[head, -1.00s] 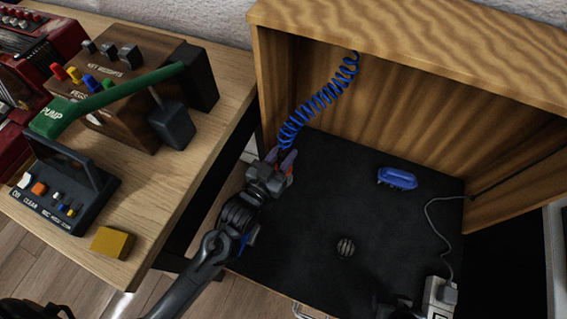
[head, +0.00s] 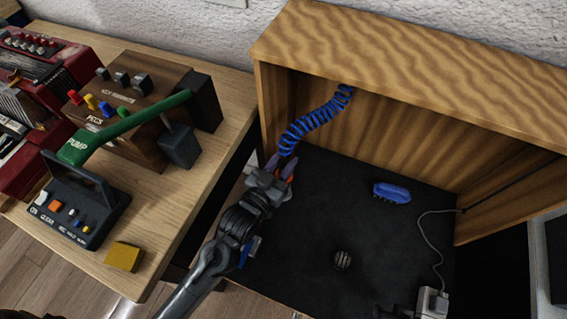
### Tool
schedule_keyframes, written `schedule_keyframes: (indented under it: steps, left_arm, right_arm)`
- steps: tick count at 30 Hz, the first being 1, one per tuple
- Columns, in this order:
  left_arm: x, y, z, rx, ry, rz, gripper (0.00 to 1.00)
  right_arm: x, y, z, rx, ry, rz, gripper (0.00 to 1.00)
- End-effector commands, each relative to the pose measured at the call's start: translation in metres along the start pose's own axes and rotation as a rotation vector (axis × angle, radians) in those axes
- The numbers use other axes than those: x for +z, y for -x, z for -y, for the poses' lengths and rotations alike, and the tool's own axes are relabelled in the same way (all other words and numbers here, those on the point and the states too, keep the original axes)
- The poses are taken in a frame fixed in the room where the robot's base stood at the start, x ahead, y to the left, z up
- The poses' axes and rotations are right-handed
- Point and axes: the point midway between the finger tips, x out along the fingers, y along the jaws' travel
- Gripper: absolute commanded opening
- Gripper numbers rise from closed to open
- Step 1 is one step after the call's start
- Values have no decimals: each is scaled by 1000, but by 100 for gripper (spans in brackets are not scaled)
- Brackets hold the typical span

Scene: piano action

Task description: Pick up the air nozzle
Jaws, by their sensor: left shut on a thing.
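The blue coiled air hose (head: 308,128) hangs from the upper inside of the wooden cabinet and runs down to my left gripper. My left gripper (head: 280,166) is at the lower end of this hose, near the cabinet's left opening. Its jaws are shut on the air nozzle, which is mostly hidden between the fingers; a small red and blue part shows beside them. My right gripper cannot be made out; only a dark, unclear shape shows at the bottom edge.
A blue brush (head: 391,192) and a small striped ball (head: 342,260) lie on the black cabinet floor (head: 330,210). A white plug box (head: 431,302) with a cord is at lower right. The wooden table (head: 185,215) at left holds a green pump lever (head: 120,128) and a yellow block (head: 124,256).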

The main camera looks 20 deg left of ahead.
Motion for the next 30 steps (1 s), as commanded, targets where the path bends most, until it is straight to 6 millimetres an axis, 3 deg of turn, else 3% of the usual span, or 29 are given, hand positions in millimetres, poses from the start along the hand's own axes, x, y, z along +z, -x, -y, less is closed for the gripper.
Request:
schedule_keyframes:
  steps: [2, 4, 18, 24, 30]
  left_arm:
    - [-23, 0, 0, 0, 0, -3, 0]
    - [-14, 9, -16, 4, 4, 3, 0]
    - [-15, 67, -115, 2, 4, 2, 0]
    - [-14, 86, -146, 1, 2, 2, 0]
    - [-14, 95, -163, 1, 0, 1, 0]
  right_arm:
    - [-5, 15, -1, 2, 3, 0, 43]
    - [-5, 16, -2, 4, 5, -1, 43]
    - [-17, 52, -2, 0, 0, -1, 43]
    - [-20, 61, -1, -4, -5, -2, 43]
    - [-22, 68, -1, -5, -6, -2, 43]
